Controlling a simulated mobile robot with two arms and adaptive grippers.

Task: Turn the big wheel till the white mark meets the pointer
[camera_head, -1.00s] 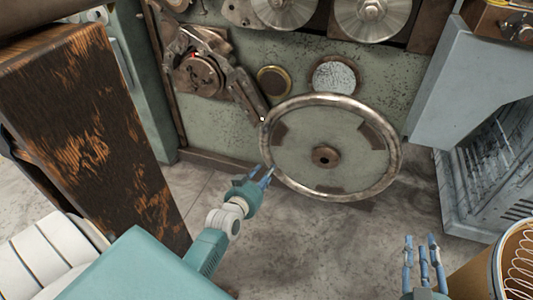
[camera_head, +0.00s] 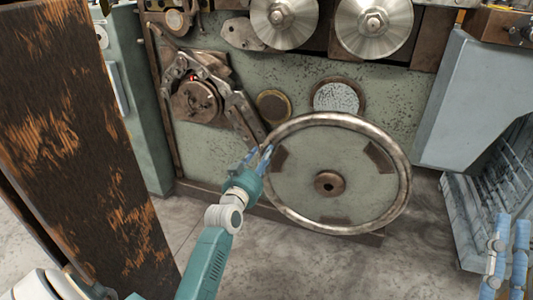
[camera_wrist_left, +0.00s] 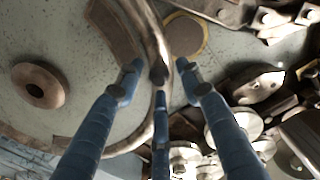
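The big wheel (camera_head: 400,150) has a worn metal rim and a brown hub (camera_head: 328,184), and stands upright low on the machine's front. My left gripper (camera_head: 259,157) is at the rim's left side. In the left wrist view, the blue fingers of my left gripper (camera_wrist_left: 158,78) are spread, with the rim (camera_wrist_left: 154,50) passing between them; contact is unclear. I cannot make out a white mark or identify a pointer with certainty. My right gripper (camera_head: 509,228) is at the lower right, its fingers apart and empty, away from the wheel.
A dark jointed linkage (camera_head: 240,112) ends close to the rim's upper left. Two silver discs, one the left disc (camera_head: 285,20), sit above. A scorched wooden post (camera_head: 80,130) stands at left, and a grey cabinet (camera_head: 465,100) at right. Floor before the wheel is clear.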

